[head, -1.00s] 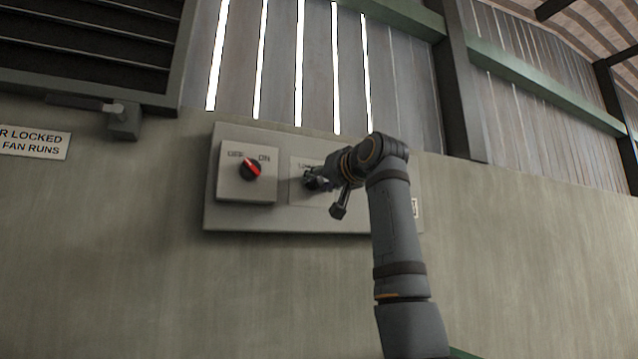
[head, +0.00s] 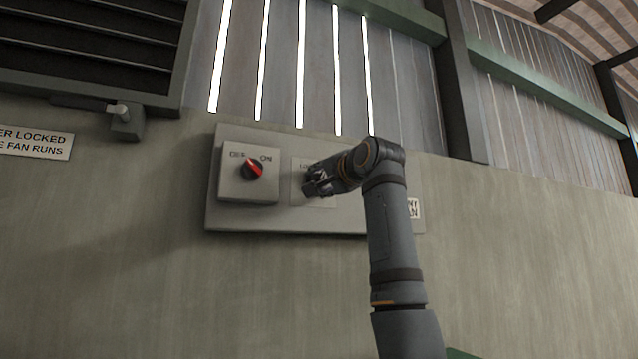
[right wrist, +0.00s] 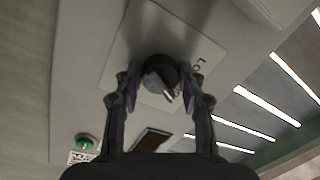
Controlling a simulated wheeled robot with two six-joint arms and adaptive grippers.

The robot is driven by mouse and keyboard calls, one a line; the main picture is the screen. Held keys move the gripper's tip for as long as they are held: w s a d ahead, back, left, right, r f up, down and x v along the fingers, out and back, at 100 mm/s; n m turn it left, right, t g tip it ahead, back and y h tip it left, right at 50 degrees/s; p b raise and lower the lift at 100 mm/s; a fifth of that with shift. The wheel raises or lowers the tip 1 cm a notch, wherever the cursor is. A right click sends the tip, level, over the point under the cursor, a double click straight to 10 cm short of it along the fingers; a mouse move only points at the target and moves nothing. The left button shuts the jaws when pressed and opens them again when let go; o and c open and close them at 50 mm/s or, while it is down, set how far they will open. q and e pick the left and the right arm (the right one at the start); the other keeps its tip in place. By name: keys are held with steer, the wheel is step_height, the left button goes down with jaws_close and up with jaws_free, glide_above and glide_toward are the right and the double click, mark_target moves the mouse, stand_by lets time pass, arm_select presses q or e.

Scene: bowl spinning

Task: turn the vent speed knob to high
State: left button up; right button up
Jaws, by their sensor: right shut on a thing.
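The vent speed knob (right wrist: 158,72) is dark and round with a lighter pointer mark, on a pale plate (right wrist: 205,47) with partly visible "LO" lettering. My right gripper (right wrist: 160,80) has a finger on each side of the knob and is shut on it. In the head view my right gripper (head: 315,183) is at the plate (head: 320,201) right of the OFF/ON switch and hides the knob. The knob's exact setting and any "high" mark cannot be read. My left gripper is not in view.
The OFF/ON box has a black and red rotary switch (head: 252,169), close left of my gripper. Both sit on a grey panel (head: 290,222) on the wall. A partly covered label (head: 414,209) is at the panel's right. A green button (right wrist: 86,141) shows in the right wrist view.

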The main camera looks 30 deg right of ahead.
steer(key=shift+m, duration=0.4)
steer(key=o, duration=1.2)
steer(key=s, duration=1.2)
steer(key=shift+a+f, duration=0.1)
steer(key=shift+f, duration=0.3)
steer(key=shift+w, duration=0.1)
